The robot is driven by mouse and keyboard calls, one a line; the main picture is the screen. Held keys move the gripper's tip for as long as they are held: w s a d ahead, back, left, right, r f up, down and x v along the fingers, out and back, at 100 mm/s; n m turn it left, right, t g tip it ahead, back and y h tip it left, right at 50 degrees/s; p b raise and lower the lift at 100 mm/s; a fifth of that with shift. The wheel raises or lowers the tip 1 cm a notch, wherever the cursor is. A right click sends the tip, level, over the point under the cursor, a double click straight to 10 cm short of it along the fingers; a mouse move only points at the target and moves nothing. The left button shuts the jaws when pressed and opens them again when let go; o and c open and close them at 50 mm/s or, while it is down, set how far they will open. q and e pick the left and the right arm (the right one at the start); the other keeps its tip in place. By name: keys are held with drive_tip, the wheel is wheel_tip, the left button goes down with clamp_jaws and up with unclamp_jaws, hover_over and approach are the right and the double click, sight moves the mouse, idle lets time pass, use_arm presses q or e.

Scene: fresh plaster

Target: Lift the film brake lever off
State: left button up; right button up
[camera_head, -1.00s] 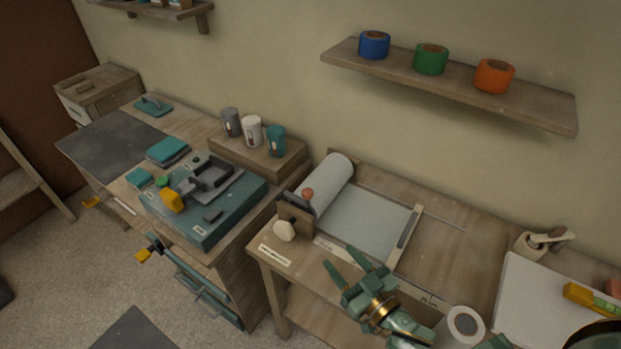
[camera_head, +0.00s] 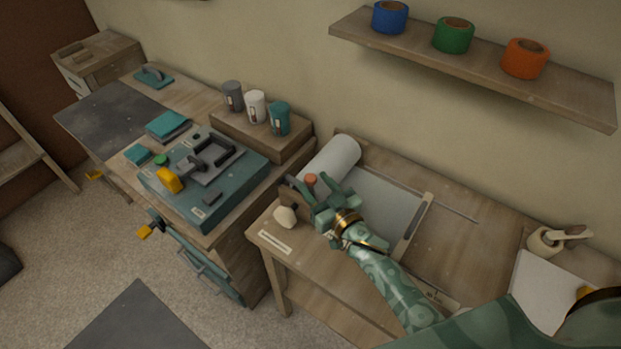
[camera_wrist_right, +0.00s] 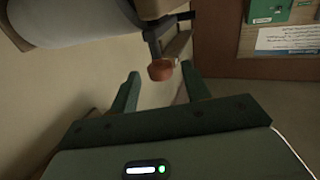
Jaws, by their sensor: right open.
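The film brake lever is dark with an orange-red knob (camera_head: 310,180), at the left end of the film roll (camera_head: 335,158) on the right-hand bench. In the right wrist view the knob (camera_wrist_right: 160,70) shows between and just beyond my right gripper's open fingertips (camera_wrist_right: 162,78). I cannot tell whether they touch it. In the head view my right gripper (camera_head: 330,196) is right beside the knob and hides part of the lever and its wooden mount. My left gripper is not in view.
A cream knob (camera_head: 286,217) sits left of the mount. Pale film sheet (camera_head: 385,208) lies to the right, with a bar (camera_head: 416,225) across its end. Tape rolls stand on the wall shelf (camera_head: 480,77). A teal case (camera_head: 232,190) lies on the left bench.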

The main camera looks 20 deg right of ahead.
sight(297, 181)
drive_tip(key=shift+x, duration=1.45)
